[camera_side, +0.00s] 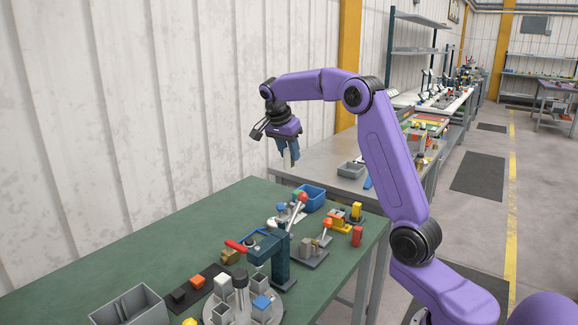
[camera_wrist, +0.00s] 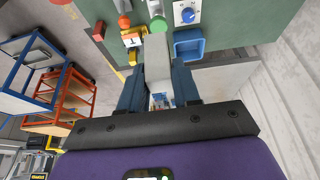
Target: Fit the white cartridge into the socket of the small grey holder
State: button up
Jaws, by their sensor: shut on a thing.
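My gripper (camera_side: 289,155) is high above the far end of the green workbench in the side view. In the wrist view its two dark blue fingers (camera_wrist: 158,78) are shut on a pale grey-white block, the white cartridge (camera_wrist: 157,56), which points away from the palm. The cartridge is in the air, apart from everything on the bench. In the side view it is small and hard to separate from the fingers. Several small grey square pieces stand on a round plate (camera_side: 243,311) at the bench front; I cannot tell which item is the grey holder.
The green bench (camera_side: 160,240) carries a blue bin (camera_side: 311,196), a dark green press (camera_side: 282,255), a red-tipped lever clamp (camera_side: 310,252) and a grey open box (camera_side: 130,308). A grey table (camera_side: 325,165) stands behind. The bench's left part is clear.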

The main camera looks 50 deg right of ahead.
jog(key=s+d, duration=0.3)
jog(key=d, duration=0.9)
jog(key=s+d, duration=0.3)
jog(key=d, duration=1)
jog(key=f, duration=2.3)
jog(key=shift+a+f, duration=0.3)
jog(key=shift+f, duration=0.1)
jog(key=shift+f, duration=0.65)
jog(key=o, duration=1.3)
notch_tip(320, 180, up, 9)
